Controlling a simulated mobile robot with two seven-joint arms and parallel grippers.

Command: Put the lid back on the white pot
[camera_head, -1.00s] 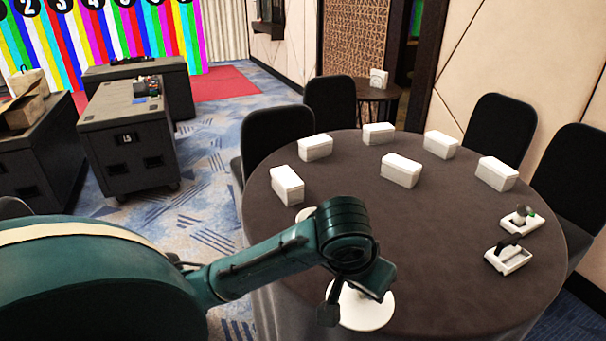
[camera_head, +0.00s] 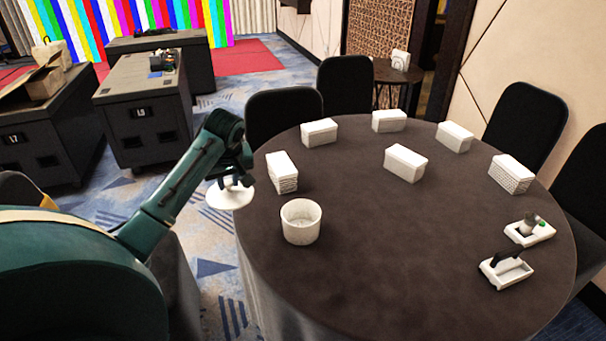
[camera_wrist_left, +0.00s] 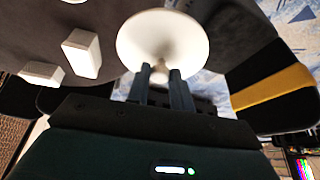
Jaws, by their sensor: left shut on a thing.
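The white pot (camera_head: 301,222) stands open and upright near the left front of the round dark table (camera_head: 400,260). My left gripper (camera_head: 230,180) is shut on the white lid (camera_head: 231,197), a round disc held roughly level to the left of the pot, just off the table's left edge. In the left wrist view the lid (camera_wrist_left: 163,38) spreads beyond the two fingers (camera_wrist_left: 161,85), which grip its knob. The lid and the pot are apart. My right gripper does not show.
Several white boxes (camera_head: 405,163) stand across the table's far half. Two small white trays (camera_head: 506,271) holding dark-handled items lie at the right. Black chairs (camera_head: 284,117) ring the far side. The table around the pot is clear.

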